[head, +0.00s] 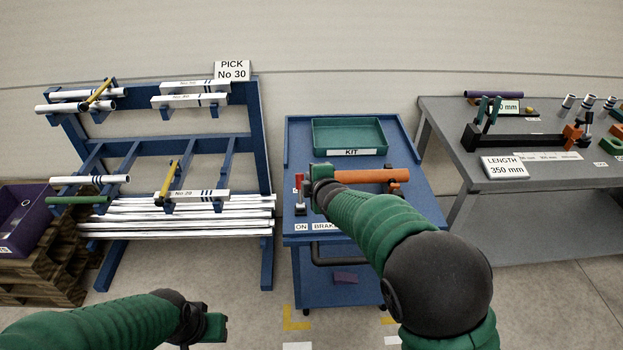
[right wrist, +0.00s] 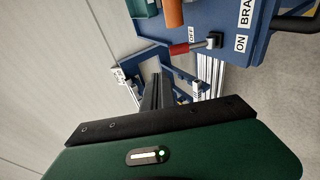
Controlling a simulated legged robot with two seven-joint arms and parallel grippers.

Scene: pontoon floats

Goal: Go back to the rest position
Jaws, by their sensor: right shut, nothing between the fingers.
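My right arm reaches over the blue cart (head: 430,208) in the head view. My right gripper (head: 316,176) is shut and empty, close to the red-handled brake lever (head: 299,185) and the left end of an orange tube (head: 362,176). Whether it touches either is hard to tell. In the right wrist view, the lever's red handle (right wrist: 182,49) and part of the orange tube (right wrist: 172,12) show beyond the green gripper body, apart from it. My left gripper (head: 214,327) is low at the bottom of the head view, over the floor; its fingers are not clear.
A green KIT tray (head: 318,133) sits at the back of the cart. A blue rack (head: 262,150) with white tubes stands left, beside a purple bin (head: 40,222) on pallets. A grey bench (head: 445,125) with a fixture stands right. Floor in front is mostly clear.

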